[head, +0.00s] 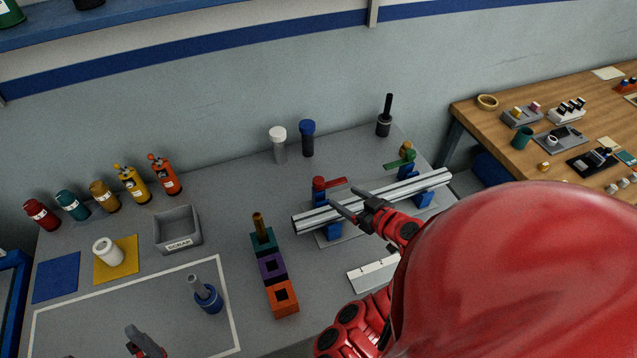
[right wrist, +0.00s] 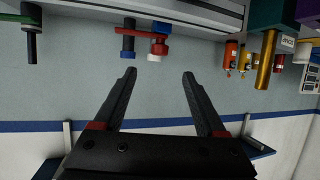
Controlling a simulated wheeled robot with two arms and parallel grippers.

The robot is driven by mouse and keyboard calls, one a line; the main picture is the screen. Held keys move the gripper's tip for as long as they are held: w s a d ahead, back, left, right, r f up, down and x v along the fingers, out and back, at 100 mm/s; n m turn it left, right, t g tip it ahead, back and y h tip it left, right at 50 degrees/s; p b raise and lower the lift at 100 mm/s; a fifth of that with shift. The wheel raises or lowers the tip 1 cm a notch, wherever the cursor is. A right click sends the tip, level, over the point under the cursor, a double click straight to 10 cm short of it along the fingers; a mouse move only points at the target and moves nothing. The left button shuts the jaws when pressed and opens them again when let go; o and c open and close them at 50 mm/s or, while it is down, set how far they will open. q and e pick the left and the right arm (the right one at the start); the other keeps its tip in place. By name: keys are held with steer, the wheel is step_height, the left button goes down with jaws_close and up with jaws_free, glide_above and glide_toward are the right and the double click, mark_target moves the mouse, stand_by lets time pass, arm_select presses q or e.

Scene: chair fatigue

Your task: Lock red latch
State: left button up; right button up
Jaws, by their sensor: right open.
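The red latch (head: 319,184) stands at the back edge of a silver rail. Its red lever (head: 337,182) points right along the rail. In the right wrist view the red latch (right wrist: 159,46) sits just beyond my fingertips, near the middle. My right gripper (head: 349,199) is open and empty, at the front side of the rail and close to the latch; it also shows in the right wrist view (right wrist: 159,75). No contact with the latch is visible. My left gripper (head: 146,341) shows only in part at the bottom edge; its jaws are unclear.
The silver rail (head: 410,187) rests on blue supports, with a green latch (head: 406,152) near its right end. A white plate (head: 372,275) lies in front. My red arm hides the right foreground.

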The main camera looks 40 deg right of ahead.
mark_target(321, 183)
steer(key=b+x, duration=0.7)
steer(key=x, duration=0.1)
steer(key=shift+s+f+b, duration=0.15)
steer(key=shift+f+b, duration=0.2)
steer(key=shift+b, duration=0.05)
steer(key=w, duration=0.2)
steer(key=w+p, duration=0.1)
steer(key=w, duration=0.1)
steer(key=shift+f, duration=0.3)
steer(key=shift+x, duration=0.8)
steer(key=shift+f, duration=0.1)
jaws_close()
